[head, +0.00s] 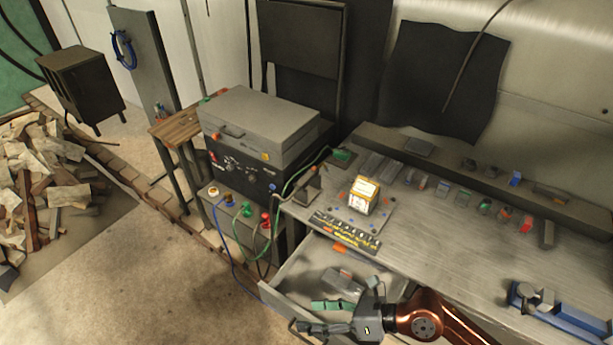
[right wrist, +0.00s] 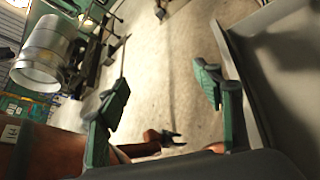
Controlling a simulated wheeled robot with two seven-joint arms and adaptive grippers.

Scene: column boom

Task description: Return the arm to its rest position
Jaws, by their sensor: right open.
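My right gripper (head: 312,316) comes in from the bottom right in the head view on a copper-coloured arm (head: 428,316). It hovers over the front of an open drawer (head: 285,272). Its green-padded fingers are apart with nothing between them. The right wrist view shows the same open fingers (right wrist: 165,88) with bare floor beyond. A small dark gripper on a brown link, probably my left gripper (right wrist: 172,138), shows low in the right wrist view. It is too small to tell its opening. The left arm is outside the head view.
The workbench (head: 440,240) carries a small lit box (head: 363,196), small coloured parts and a blue vise-like tool (head: 560,320). A grey-lidded machine (head: 258,125) with cables stands left of it. Split wood (head: 40,180) lies far left. The floor (head: 150,270) left of the drawer is clear.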

